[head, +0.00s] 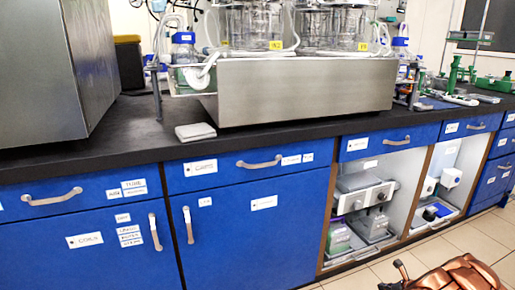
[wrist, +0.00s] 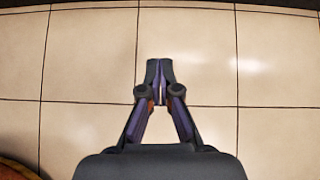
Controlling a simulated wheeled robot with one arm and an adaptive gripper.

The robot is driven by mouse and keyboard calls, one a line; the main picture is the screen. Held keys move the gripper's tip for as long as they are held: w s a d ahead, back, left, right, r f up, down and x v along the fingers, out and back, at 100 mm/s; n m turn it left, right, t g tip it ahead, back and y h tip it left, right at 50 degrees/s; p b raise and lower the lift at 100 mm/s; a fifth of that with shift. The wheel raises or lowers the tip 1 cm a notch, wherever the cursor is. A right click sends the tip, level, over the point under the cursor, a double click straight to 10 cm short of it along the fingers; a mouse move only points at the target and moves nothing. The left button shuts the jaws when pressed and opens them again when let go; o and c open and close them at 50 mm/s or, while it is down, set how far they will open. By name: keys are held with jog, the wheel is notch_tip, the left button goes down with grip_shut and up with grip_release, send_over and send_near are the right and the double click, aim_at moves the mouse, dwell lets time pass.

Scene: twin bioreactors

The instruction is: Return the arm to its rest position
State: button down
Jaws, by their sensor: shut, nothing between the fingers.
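My gripper (wrist: 159,68) shows in the wrist view, pointing at the tiled floor. Its two fingers are together and nothing is between them. In the head view a copper-coloured part of my arm (head: 455,275) shows at the bottom right, low in front of the open cabinets. The gripper's fingers cannot be made out in the head view.
A black bench top (head: 100,130) over blue cabinets (head: 255,235) runs across the head view. Twin bioreactors stand on a steel base (head: 300,92). A steel box (head: 45,70) is at the left. Open shelves (head: 365,205) hold devices. The tiled floor (wrist: 85,60) below my gripper is clear.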

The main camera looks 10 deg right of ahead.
jog(key=w+a+r+n+g+y+p, duration=0.15)
jog(key=w+a+r+n+p, duration=0.25)
jog(key=a+r, duration=0.7)
jog(key=w+a+r+n+t+y+p, duration=0.1)
jog(key=w+a+r+n+y+p, duration=0.25)
jog(key=a+r, duration=0.85)
jog(key=s+a+r+n+g+y+p, duration=0.1)
jog(key=s+a+r+n+g+p, duration=0.2)
jog(key=a+r, duration=0.4)
jog(key=s+a+r+n+p, duration=0.3)
jog(key=a+r+n+p, duration=0.1)
jog(key=r, duration=0.5)
jog(key=s+a+r+n+g+y+p, duration=0.1)
jog(key=s+a+r+n+g+p, duration=0.2)
jog(key=a+r, duration=0.45)
jog(key=s+a+r+n+g+h+p, duration=0.4)
jog(key=s+r+n+p, duration=0.5)
jog(key=s+r, duration=0.7)
jog(key=s+d+r+n+h+p, duration=0.2)
jog(key=s+r+p, duration=0.3)
jog(key=s, duration=0.6)
jog(key=s+d+r+n+h+p, duration=0.3)
jog(key=s+d+r+n+p, duration=0.1)
jog(key=s, duration=0.7)
jog(key=shift+s+d+r+h+p, duration=0.25)
jog(key=shift+d+r+p, duration=0.25)
jog(key=shift+r+p, duration=0.8)
